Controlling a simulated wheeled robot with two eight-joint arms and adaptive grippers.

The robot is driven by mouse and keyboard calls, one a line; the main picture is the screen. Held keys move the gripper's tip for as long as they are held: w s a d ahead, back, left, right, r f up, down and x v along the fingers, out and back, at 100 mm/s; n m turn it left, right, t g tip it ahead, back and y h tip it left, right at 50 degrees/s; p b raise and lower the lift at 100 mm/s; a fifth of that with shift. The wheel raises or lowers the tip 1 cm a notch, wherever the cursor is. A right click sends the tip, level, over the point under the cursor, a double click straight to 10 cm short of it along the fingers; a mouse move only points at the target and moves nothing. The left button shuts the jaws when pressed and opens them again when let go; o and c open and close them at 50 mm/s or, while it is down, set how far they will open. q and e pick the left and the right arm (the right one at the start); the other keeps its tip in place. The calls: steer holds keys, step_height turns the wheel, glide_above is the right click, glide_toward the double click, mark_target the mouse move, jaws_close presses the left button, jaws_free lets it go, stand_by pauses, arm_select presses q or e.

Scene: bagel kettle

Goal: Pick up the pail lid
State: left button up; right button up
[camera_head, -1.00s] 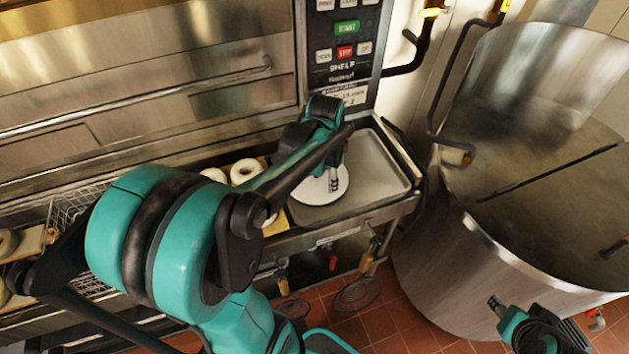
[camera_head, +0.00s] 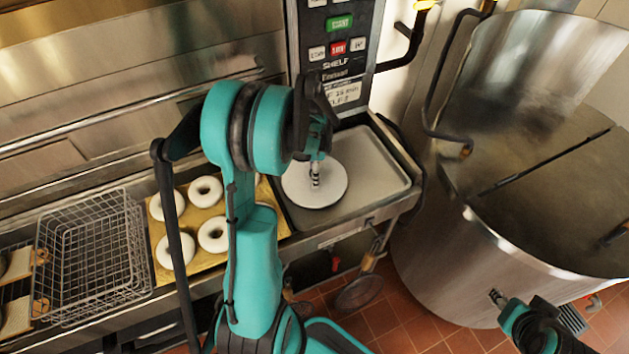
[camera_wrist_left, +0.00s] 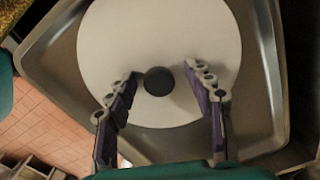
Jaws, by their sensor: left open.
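The pail lid (camera_head: 301,187) is a white disc lying flat on a metal tray (camera_head: 372,160) at the counter's right end. My left gripper (camera_head: 316,178) is over the lid, pointing down. In the left wrist view the lid (camera_wrist_left: 150,40) has a dark round knob (camera_wrist_left: 158,81) at its middle. The open fingers of my left gripper (camera_wrist_left: 164,92) stand on either side of the knob, apart from it. My right gripper (camera_head: 497,298) is at the lower right by the kettle, far from the lid; its fingers are too small to judge.
Several white bagels (camera_head: 213,234) lie on a yellow board left of the tray. A wire basket (camera_head: 92,255) stands further left. A large steel kettle (camera_head: 440,262) stands at right. A control panel (camera_head: 338,50) rises behind the tray.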

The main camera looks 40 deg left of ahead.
arm_select(q)
jaws_close()
stand_by(0.4)
